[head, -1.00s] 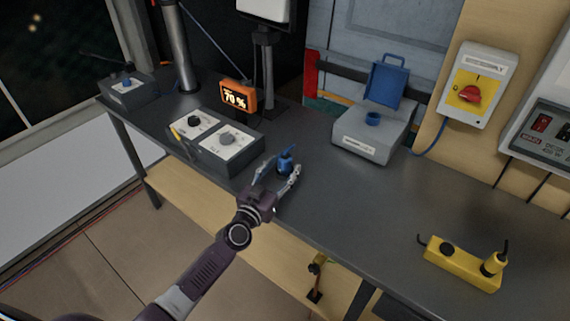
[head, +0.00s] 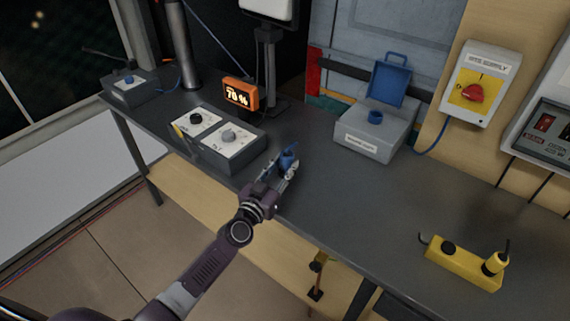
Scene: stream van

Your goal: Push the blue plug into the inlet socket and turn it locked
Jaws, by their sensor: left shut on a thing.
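My left gripper (head: 281,168) is shut on the blue plug (head: 287,158), over the desk's front part. The fingers hide much of the plug, and I cannot tell whether it still touches the desk. The inlet socket (head: 375,117) is a blue round fitting on top of a grey box (head: 370,145) further back and to the right. Its blue lid (head: 390,83) stands open behind it. The plug is apart from the socket. My right gripper is not in view.
The grey desk (head: 340,220) is clear between the plug and the box. A grey two-knob unit (head: 230,150) stands close on the left, with an orange display (head: 240,93) behind. A yellow socket block (head: 462,265) lies at right. A supply switch (head: 472,93) is on the wall.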

